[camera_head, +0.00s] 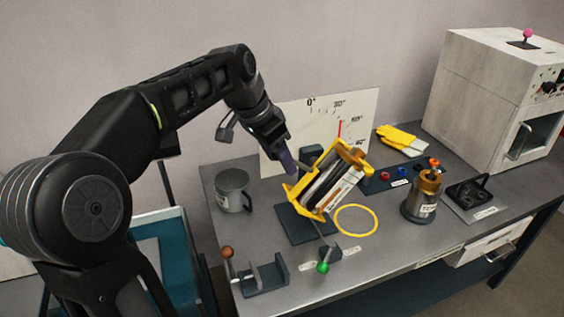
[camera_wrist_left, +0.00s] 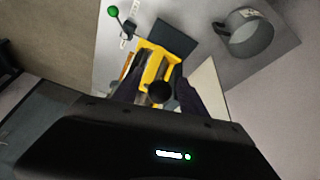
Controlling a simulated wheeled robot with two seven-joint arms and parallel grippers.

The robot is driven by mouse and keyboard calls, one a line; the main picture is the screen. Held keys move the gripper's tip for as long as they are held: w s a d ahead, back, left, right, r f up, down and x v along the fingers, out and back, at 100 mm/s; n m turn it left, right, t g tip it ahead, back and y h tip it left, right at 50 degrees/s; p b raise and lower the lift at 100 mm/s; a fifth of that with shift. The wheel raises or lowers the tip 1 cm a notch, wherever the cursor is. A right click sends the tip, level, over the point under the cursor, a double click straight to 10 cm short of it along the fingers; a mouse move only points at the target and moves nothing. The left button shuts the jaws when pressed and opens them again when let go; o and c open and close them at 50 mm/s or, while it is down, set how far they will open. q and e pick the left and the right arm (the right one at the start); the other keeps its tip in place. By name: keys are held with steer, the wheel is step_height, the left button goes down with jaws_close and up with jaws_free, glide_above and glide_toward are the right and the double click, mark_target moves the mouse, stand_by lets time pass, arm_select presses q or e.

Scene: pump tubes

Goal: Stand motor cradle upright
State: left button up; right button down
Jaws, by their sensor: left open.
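The motor cradle (camera_head: 328,205) is a yellow frame around a dark and silver motor body. It leans well over to the right above a dark square base plate (camera_head: 292,228) in the head view. My left gripper (camera_head: 291,170) is open at the upper left side of the cradle. In the left wrist view the cradle (camera_wrist_left: 152,58) shows between the two dark fingers of my left gripper (camera_wrist_left: 158,92). Whether the fingers touch it cannot be told. The cradle's lower edge contact is partly hidden. My right gripper is not in view.
A white angle board (camera_head: 283,122) with a red needle stands behind.

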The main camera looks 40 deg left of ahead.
arm_select(q)
steer(key=shift+x, duration=0.95)
steer(key=shift+r, duration=0.1)
steer(key=shift+c, duration=0.4)
jaws_close()
